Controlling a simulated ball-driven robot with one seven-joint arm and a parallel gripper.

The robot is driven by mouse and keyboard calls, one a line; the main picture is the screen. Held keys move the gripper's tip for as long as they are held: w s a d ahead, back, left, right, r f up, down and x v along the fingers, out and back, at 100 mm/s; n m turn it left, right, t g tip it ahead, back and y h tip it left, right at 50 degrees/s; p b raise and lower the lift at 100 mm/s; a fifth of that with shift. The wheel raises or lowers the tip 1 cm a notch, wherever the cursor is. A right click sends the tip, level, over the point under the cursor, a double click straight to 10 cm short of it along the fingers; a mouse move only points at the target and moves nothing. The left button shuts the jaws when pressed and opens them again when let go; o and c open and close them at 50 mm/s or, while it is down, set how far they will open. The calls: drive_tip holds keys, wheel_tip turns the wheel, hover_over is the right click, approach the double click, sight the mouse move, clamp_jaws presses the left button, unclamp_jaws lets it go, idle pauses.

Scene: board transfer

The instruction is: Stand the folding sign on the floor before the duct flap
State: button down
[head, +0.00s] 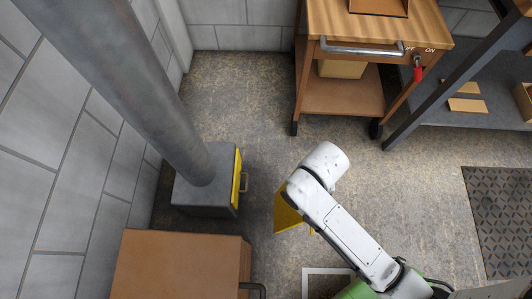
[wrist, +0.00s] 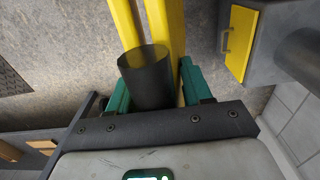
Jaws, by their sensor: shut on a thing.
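The yellow folding sign (head: 288,213) is partly hidden behind my white arm in the head view. In the wrist view its long yellow panels (wrist: 163,22) run out from between the green fingers of my gripper (wrist: 155,76). The gripper is shut on the sign; a dark grey cylinder (wrist: 146,82) also shows between the fingers. In the head view the gripper is hidden by the arm. The yellow duct flap (head: 237,180), with a handle, is on the grey duct box, left of the sign; it also shows in the wrist view (wrist: 238,42). I cannot tell whether the sign touches the floor.
A grey pipe (head: 140,80) rises from the duct box (head: 190,192) by the left wall. A brown box (head: 180,268) stands below it in the picture. A wooden cart (head: 340,95) and grey shelving (head: 435,95) stand at the back. Floor (head: 235,95) is clear behind the duct.

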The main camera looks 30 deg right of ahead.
drive_tip(key=w+a+f+b, duration=0.2)
drive_tip(key=w+f+b, duration=0.5)
drive_tip(key=w+f, duration=0.5)
drive_tip(key=shift+w+f, duration=0.3)
drive_tip(key=shift+w, duration=0.3)
drive_tip(key=shift+f, duration=0.15)
drive_tip(key=shift+c, duration=2.4)
unclamp_jaws()
